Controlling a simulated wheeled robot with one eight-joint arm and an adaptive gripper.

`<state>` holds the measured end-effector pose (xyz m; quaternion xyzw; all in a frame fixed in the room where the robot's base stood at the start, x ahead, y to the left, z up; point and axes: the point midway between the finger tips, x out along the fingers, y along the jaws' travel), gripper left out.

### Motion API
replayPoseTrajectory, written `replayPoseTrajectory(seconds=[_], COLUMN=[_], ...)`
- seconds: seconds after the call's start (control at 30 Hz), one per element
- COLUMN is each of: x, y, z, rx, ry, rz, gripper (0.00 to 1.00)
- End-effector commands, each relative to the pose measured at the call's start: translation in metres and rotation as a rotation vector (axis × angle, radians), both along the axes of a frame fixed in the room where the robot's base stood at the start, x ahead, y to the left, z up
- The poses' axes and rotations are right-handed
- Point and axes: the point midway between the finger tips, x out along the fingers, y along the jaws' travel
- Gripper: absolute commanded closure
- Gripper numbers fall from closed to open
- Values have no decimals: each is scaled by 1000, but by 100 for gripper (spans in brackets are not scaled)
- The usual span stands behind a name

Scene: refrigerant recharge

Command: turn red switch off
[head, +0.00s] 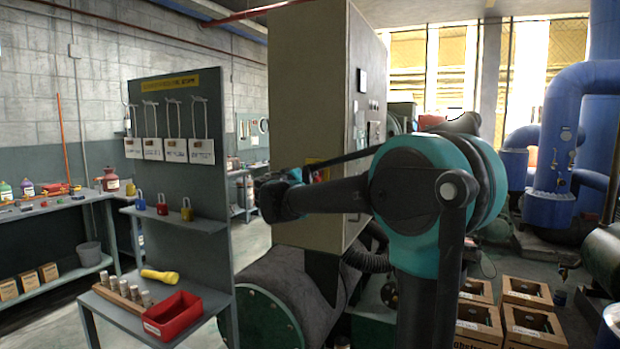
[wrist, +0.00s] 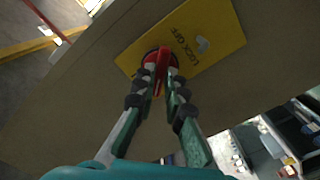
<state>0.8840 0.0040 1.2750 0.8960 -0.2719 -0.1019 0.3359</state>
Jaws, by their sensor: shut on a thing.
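The red switch (wrist: 164,58) shows in the wrist view as a round red base with a raised red handle. It sits on a yellow plate (wrist: 215,35) marked "LOCK OFF" on the beige cabinet. My gripper (wrist: 161,72) is at the switch, its two fingers on either side of the red handle and shut on it. In the head view my arm reaches to the cabinet (head: 310,105), and the arm hides most of the switch and the gripper tips.
A grey lockout board (head: 180,90) with hanging tags and padlocks stands left of the cabinet. A red bin (head: 172,318) and a yellow flashlight (head: 160,276) lie on its lower shelf. Cardboard boxes (head: 525,325) stand on the floor at right, near blue pipes (head: 565,120).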

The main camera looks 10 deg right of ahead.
Motion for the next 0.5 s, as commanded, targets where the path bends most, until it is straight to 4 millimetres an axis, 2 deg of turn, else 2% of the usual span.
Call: replayPoseTrajectory(seconds=[0.5], x=[0], y=[0], z=[0], rx=[-108], ry=[73], rz=[1], gripper=[100])
